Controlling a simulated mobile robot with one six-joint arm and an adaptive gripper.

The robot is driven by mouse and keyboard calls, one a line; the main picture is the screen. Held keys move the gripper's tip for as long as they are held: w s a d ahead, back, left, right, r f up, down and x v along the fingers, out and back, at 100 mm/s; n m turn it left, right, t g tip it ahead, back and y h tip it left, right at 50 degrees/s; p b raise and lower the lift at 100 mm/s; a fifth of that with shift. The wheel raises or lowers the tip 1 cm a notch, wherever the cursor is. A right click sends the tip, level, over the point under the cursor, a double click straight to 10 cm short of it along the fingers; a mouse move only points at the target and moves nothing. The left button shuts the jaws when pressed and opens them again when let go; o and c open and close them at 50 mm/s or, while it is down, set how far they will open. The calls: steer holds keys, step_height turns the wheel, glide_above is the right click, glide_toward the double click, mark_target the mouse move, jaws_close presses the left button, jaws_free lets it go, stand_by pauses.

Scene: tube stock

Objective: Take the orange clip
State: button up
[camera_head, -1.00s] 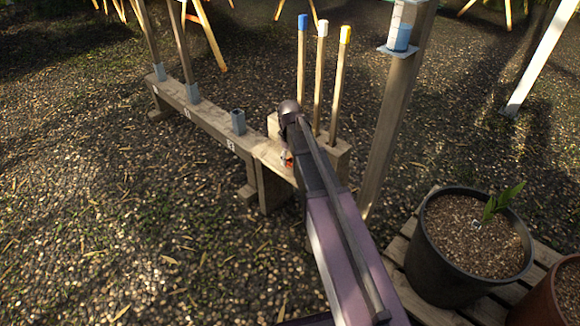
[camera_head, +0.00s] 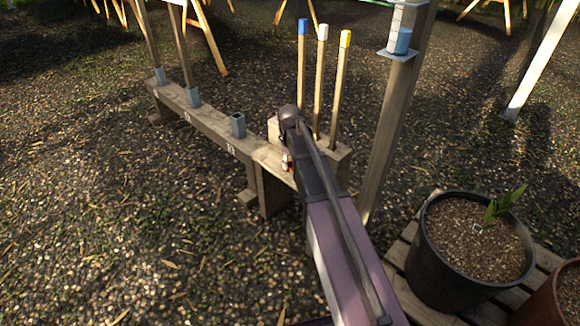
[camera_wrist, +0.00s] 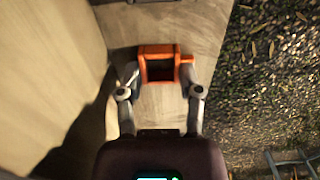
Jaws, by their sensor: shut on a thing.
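The orange clip (camera_wrist: 158,49) shows in the wrist view as a square, hollow orange piece at the upper middle. My gripper (camera_wrist: 160,74) has one finger on each side of it and is shut on it. The clip is over the pale wooden surface (camera_wrist: 152,22). I cannot tell whether it touches the wood. In the head view my arm hides most of the gripper, and only a small bit of orange (camera_head: 290,168) shows beside the arm at the end of the wooden bench.
Blue-, white- and yellow-tipped stakes (camera_head: 302,70) stand in a wooden block (camera_head: 341,154) by my arm. A post (camera_head: 392,125) bears a blue cup (camera_head: 400,40). Grey sockets (camera_head: 238,125) line the bench (camera_head: 215,134). A potted plant (camera_head: 437,245) stands at right. Gravel is clear at left.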

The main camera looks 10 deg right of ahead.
steer(key=shift+r, duration=0.25)
step_height(320, 180, up, 4)
steer(key=p, duration=0.4)
steer(key=shift+f, duration=0.15)
steer(key=s, duration=1)
steer(key=s+a+p, duration=0.1)
steer(key=s, duration=0.5)
steer(key=shift+r, duration=0.4)
steer(key=shift+r, duration=0.1)
steer(key=shift+r+p, duration=0.7)
steer(key=shift+p, duration=0.1)
